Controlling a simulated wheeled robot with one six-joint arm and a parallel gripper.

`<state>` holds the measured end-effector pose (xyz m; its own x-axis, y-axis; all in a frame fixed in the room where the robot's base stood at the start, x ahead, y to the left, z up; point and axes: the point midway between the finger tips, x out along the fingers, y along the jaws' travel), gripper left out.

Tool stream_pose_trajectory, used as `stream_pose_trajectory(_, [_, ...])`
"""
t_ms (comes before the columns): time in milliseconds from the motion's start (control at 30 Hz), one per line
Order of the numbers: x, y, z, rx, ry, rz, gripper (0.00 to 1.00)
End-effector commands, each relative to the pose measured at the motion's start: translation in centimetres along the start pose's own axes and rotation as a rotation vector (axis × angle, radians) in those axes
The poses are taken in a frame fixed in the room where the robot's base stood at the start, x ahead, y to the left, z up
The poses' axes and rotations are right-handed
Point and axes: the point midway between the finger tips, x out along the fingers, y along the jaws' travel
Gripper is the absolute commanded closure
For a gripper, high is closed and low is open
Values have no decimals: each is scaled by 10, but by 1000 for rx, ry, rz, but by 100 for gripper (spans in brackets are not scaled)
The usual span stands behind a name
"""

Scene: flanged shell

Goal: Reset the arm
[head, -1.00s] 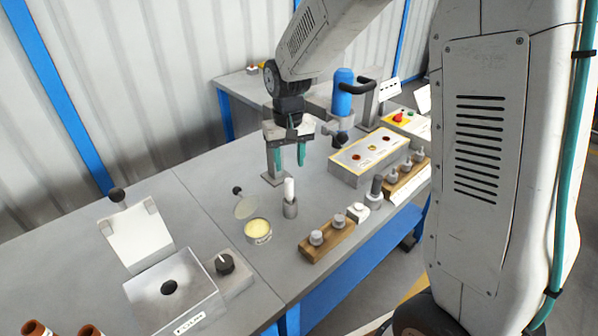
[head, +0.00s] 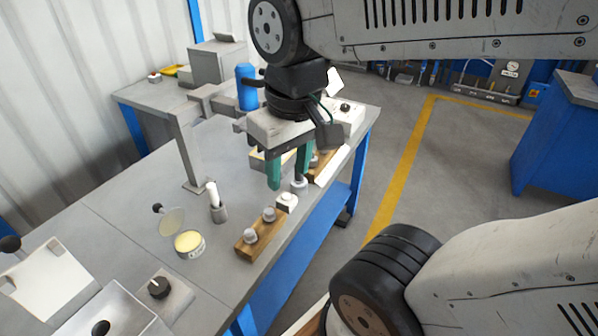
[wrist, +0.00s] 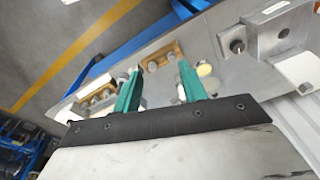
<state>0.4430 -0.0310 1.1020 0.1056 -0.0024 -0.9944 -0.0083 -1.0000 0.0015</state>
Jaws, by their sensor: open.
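My gripper (head: 289,172) has two green fingers, set apart with nothing between them. In the head view it hangs above the right edge of the grey workbench (head: 122,202), in front of the wooden blocks. In the wrist view my gripper (wrist: 160,88) shows both fingers spread, with the bench beyond them. My arm reaches in from the right, folded at the elbow.
A wooden block (head: 247,252) with two grey knobs stands near the bench's front edge. A blue cylinder (head: 246,88) in a stand is behind my gripper. A yellow-filled tin (head: 189,244) and a grey holder with a white stick (head: 217,208) stand left. Open floor lies right.

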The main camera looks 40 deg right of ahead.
Motion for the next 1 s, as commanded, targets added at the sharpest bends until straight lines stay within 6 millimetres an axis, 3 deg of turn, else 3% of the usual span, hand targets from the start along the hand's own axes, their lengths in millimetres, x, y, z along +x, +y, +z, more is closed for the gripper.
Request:
stream_pose_trajectory(100, [-1, 0, 18, -4, 10, 1, 58])
stream_pose_trajectory(200, [0, 0, 23, -6, 9, 1, 58])
stream_pose_trajectory(1000, [0, 1, 23, -6, 9, 1, 58])
